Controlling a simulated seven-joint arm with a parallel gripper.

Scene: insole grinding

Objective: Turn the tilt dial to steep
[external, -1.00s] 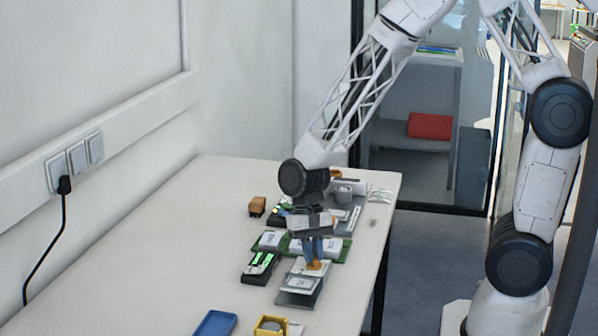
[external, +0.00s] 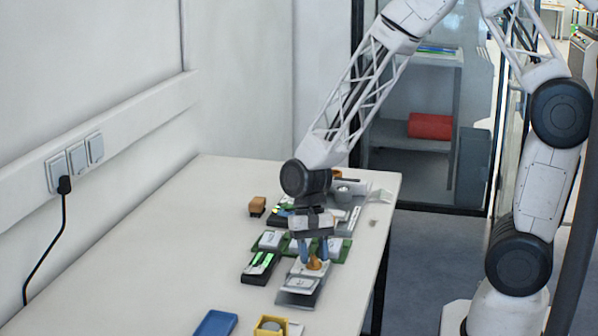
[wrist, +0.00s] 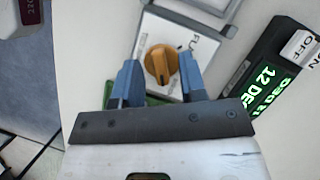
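The orange tilt dial (wrist: 160,65) sits on a light panel with partly readable lettering beside it; it also shows in the external view (external: 315,263). My gripper (wrist: 158,62) is open, with one blue finger on each side of the dial. In the wrist view, gaps show between the fingers and the dial. My gripper (external: 314,256) is above the dial panel in the external view. A black display unit (wrist: 268,92) at the right glows green and reads "12 DEG"; its other line is hard to read. Part of the dial's lettering is hidden by a finger.
A green board (external: 342,252) with light modules lies just behind the dial. A blue tray (external: 215,324) and a yellow holder (external: 270,327) stand at the front. A brown block (external: 257,206) is at the back left. The table's left side (external: 150,255) is clear.

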